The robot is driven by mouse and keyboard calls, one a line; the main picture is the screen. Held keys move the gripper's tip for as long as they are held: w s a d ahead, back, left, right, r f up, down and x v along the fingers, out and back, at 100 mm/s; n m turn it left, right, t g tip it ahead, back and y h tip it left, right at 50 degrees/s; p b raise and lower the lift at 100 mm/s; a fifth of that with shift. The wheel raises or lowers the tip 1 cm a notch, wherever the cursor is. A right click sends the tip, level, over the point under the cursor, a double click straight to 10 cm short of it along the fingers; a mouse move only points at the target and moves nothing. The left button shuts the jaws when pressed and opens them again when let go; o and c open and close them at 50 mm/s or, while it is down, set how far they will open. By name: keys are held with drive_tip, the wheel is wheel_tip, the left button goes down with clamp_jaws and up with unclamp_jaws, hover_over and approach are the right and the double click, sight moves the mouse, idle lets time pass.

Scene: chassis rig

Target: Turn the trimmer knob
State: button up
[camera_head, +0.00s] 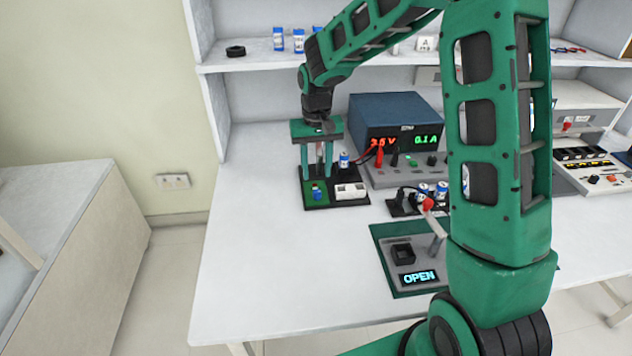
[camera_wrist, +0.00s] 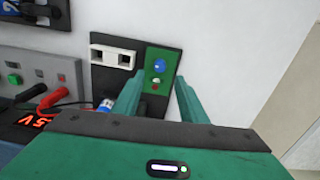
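The trimmer knob is a small blue knob (camera_head: 316,188) on a green board (camera_head: 323,199) set on a black base plate (camera_head: 343,202) on the bench. In the wrist view, the blue knob (camera_wrist: 159,66) shows just beyond the fingertips, with a small red part (camera_wrist: 155,88) beside it. My gripper (camera_head: 316,176) is open, pointing down over the rear of the board. In the wrist view, its two green fingers (camera_wrist: 160,75) are spread with a gap between them. A dark part of the board shows between the fingers. I see no contact with the knob.
A white socket block (camera_head: 350,191) sits beside the green board on the plate. A blue power supply (camera_head: 395,120) with red leads stands behind right. A grey panel reading OPEN (camera_head: 408,262) is in front. The bench's left side is clear.

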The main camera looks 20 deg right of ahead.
drive_tip(key=shift+r, duration=1.7)
drive_tip(key=s+d+r+m, duration=0.1)
drive_tip(key=s+d+r, duration=0.2)
drive_tip(key=s+d, duration=0.25)
drive_tip(key=s+d+r+m+h, duration=0.1)
drive_tip(key=s+d+r, duration=0.1)
drive_tip(key=s+d, duration=0.35)
drive_tip(key=s+d+r+m, duration=0.1)
drive_tip(key=s+d+r, duration=0.25)
drive_tip(key=s, duration=0.35)
drive_tip(key=s+d+f+m, duration=0.1)
drive_tip(key=s, duration=0.8)
drive_tip(key=s+d+f+y, duration=0.1)
drive_tip(key=s+d, duration=0.1)
drive_tip(key=s, duration=0.7)
drive_tip(key=shift+s+m, duration=0.3)
drive_tip(key=shift+m, duration=0.1)
